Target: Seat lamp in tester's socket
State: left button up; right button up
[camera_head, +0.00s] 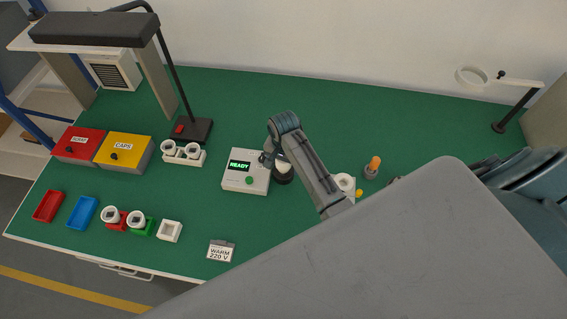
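A white rounded shape, apparently the lamp (283,168), shows right above the socket, partly hidden by my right arm. Whether it is seated or held just above, I cannot tell. My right gripper (268,160) is at the lamp, beside the tester's right edge; its fingers are mostly hidden. My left gripper is not in view.
Left of the tester are a white double holder (183,154), red and yellow boxes (124,151), small trays and white-ringed pieces. A WARM 220 V card (220,251) lies in front. An orange-topped item (373,167) stands right of my arm.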

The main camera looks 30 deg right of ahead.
jog(key=shift+r, duration=0.1)
notch_tip(320, 180, up, 7)
jog(key=shift+f+b, duration=0.15)
jog(key=shift+b, duration=1)
notch_tip(320, 180, up, 3)
jog(key=shift+r+p, duration=0.1)
jog(key=shift+p, duration=0.4)
jog(key=shift+r, duration=0.4)
jog(key=shift+f, duration=0.1)
